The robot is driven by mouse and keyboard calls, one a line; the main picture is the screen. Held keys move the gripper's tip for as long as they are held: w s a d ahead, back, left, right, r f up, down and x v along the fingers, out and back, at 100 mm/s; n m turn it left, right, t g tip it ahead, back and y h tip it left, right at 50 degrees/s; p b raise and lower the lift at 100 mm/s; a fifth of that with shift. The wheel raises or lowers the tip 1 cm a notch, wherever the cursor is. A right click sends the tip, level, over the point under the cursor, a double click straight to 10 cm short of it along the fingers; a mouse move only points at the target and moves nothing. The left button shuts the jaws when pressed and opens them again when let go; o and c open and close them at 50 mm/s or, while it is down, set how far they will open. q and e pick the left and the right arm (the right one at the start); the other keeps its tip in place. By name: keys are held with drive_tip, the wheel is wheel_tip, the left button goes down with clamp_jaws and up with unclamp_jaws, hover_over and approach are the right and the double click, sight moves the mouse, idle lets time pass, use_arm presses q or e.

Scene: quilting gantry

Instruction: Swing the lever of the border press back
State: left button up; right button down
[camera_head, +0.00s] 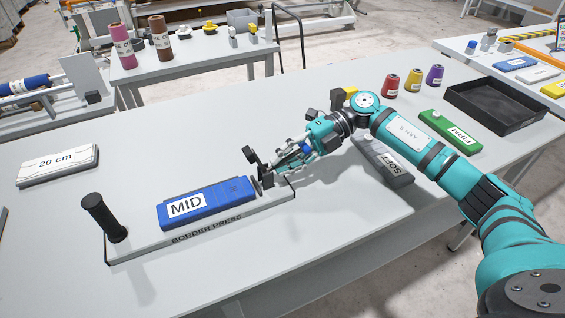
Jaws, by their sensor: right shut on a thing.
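The border press (150,250) is a long grey base with its name on the front edge. A blue block marked MID (222,200) lies on it, and a black upright grip (103,217) stands at its left end. Dark lever parts (258,168) stand at the right end of the base. My right gripper (280,165) is at that right end, shut on the lever; its fingers partly hide the lever, so its exact angle is hard to tell. My left gripper is not in view.
A grey SOFT block (383,160) lies behind my right gripper, and a green FIRM block (450,132) farther right. Red, yellow and purple spools (412,82) and a black tray (500,103) stand at the back right. A 20 cm block (58,165) lies at left.

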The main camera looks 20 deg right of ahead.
sight(308, 146)
drive_tip(key=shift+f, duration=0.1)
drive_tip(key=c, duration=1.4)
unclamp_jaws()
drive_tip(key=shift+d, duration=0.15)
drive_tip(key=v, duration=1.1)
drive_tip(key=shift+d+r, duration=0.25)
drive_tip(key=shift+d, duration=0.05)
